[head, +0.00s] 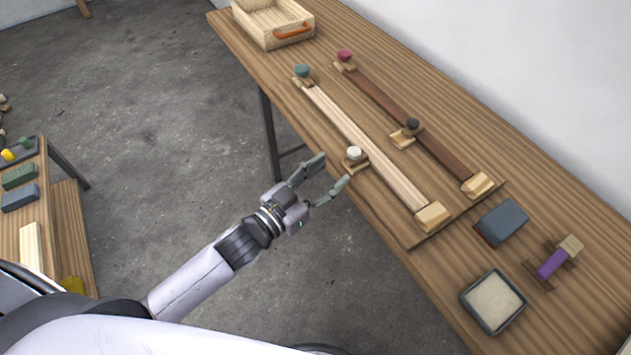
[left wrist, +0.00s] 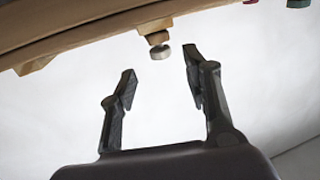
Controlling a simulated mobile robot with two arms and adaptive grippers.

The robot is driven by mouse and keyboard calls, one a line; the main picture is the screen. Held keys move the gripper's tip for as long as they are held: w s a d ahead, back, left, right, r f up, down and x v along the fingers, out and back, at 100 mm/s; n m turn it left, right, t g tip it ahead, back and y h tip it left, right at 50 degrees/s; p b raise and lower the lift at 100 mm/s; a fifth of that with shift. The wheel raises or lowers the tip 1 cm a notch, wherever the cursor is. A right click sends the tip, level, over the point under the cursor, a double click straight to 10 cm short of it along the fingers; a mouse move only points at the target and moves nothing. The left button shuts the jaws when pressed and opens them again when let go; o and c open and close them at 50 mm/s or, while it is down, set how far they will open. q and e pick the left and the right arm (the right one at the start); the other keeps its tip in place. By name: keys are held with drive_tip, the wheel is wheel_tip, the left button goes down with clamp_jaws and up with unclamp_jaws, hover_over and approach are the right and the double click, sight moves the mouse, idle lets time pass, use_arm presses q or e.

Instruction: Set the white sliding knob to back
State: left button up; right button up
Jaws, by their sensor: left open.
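The white sliding knob (head: 354,153) sits on a small wooden slider at the near side of the pale rail (head: 365,147), around the middle of its length. My left gripper (head: 334,172) is open and empty, just off the table's edge and close to the knob, apart from it. In the left wrist view the white knob (left wrist: 160,52) shows ahead, between and beyond the two open fingertips (left wrist: 160,78). My right gripper is not in view.
A dark rail (head: 385,100) with a black knob (head: 412,124) runs parallel behind. Teal (head: 302,70) and magenta (head: 344,56) knobs stand at the rails' far ends. A wooden drawer box (head: 272,22), blue block (head: 501,221) and sand tray (head: 494,300) rest on the table.

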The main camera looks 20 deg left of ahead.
use_arm(q)
drive_tip(key=v, duration=0.3)
drive_tip(key=shift+s+a, duration=0.15)
drive_tip(key=shift+s, duration=0.1)
idle(0.4)
drive_tip(key=s+a+f+n+g+y, duration=0.15)
drive_tip(key=a+f, duration=0.25)
drive_tip(key=f, duration=0.7)
drive_tip(key=s+a+f+g+y, duration=0.2)
drive_tip(key=a+f+y, duration=0.1)
drive_tip(key=f, duration=0.8)
drive_tip(key=s+a+f+n+g+y, duration=0.1)
drive_tip(key=s+a+f+g+y, duration=0.2)
drive_tip(key=f, duration=0.8)
drive_tip(key=s+a+f+g+y, duration=0.1)
drive_tip(key=s+a+f+g, duration=0.25)
drive_tip(key=s+f, duration=1)
drive_tip(key=s+f+g, duration=0.2)
drive_tip(key=s+f, duration=0.1)
drive_tip(key=s, duration=0.5)
drive_tip(key=s+d+f+n+g, duration=0.1)
drive_tip(key=s+f, duration=0.3)
drive_tip(key=s, duration=0.4)
drive_tip(key=shift+s+g, duration=0.2)
drive_tip(key=shift+g, duration=0.6)
